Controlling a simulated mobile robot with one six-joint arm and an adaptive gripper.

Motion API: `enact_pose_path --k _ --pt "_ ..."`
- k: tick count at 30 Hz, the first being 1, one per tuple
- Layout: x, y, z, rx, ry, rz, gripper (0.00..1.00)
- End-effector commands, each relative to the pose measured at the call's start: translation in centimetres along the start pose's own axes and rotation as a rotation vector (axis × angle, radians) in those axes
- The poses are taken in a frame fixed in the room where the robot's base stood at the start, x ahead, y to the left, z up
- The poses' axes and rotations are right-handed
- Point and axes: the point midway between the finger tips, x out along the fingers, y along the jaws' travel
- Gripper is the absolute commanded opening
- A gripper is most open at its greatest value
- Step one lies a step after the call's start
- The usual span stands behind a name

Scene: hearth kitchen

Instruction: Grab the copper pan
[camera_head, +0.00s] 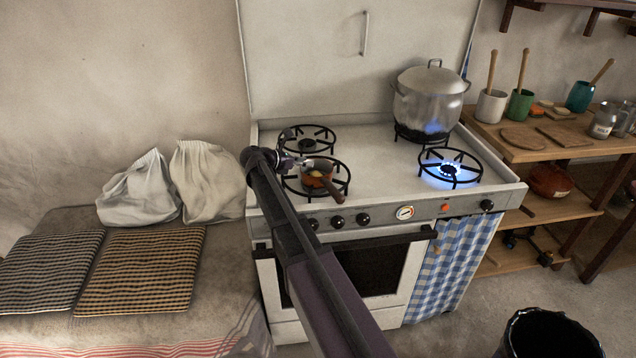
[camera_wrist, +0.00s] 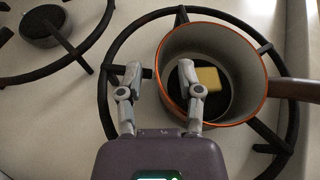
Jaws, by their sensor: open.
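The copper pan (camera_head: 317,181) is a small saucepan with a brown handle, on the front left burner of the stove. In the wrist view the pan (camera_wrist: 232,48) has an orange rim, a grey inside and a yellow block (camera_wrist: 209,78) in it. Its handle (camera_wrist: 296,89) points right. My gripper (camera_head: 297,160) is at the pan's left side. In the wrist view my gripper (camera_wrist: 160,72) is open, one finger left of the pan's left wall and the other over the inside. I cannot tell whether either finger touches the wall.
A lidded pot (camera_head: 430,98) stands on the back right burner, with a blue flame under it. The front right burner (camera_head: 450,169) is lit and bare. The back left burner (camera_head: 307,141) is empty. A wooden shelf (camera_head: 540,150) with jars stands at right.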

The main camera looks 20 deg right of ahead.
Motion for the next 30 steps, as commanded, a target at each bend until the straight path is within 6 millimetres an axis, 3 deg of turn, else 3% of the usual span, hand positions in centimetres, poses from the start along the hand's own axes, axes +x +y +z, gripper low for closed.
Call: enact_pose_path --k 18,23,30 --pt "0.27 0.02 0.01 -0.001 0.0 0.001 0.47" --pt "0.27 0.02 0.01 -0.001 0.0 0.001 0.02" --pt "0.27 0.02 0.03 -0.001 -0.001 0.001 0.0"
